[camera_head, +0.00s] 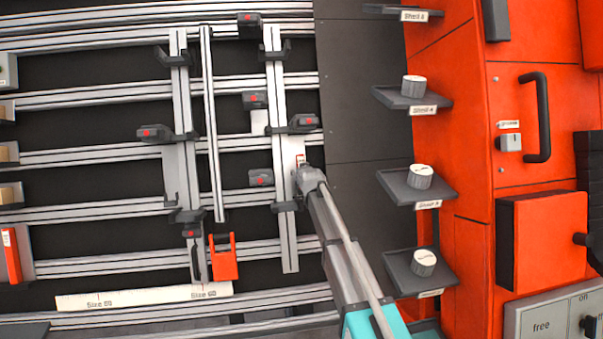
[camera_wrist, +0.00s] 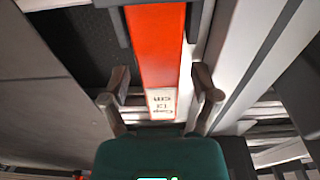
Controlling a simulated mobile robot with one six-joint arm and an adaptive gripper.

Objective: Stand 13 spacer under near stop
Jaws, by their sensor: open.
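A red-orange spacer with a white label that seems to read 13 cm (camera_wrist: 155,45) runs between the fingers of my gripper (camera_wrist: 162,98) in the wrist view. The fingers are open, one on each side of it, with a visible gap at the right; contact on the left is unclear. In the head view my gripper (camera_head: 308,178) is at the lower part of the right upright rail (camera_head: 284,215), and mostly hides the spacer. Dark stops with red marks, such as one (camera_head: 303,122) above my gripper and one (camera_head: 261,178) to its left, sit on the rails. I cannot tell which is the near stop.
A size strip (camera_head: 145,299) lies below. Another red piece (camera_head: 12,255) is at the far left. Shelves with round pieces (camera_head: 420,177) and an orange cabinet (camera_head: 540,240) stand at right.

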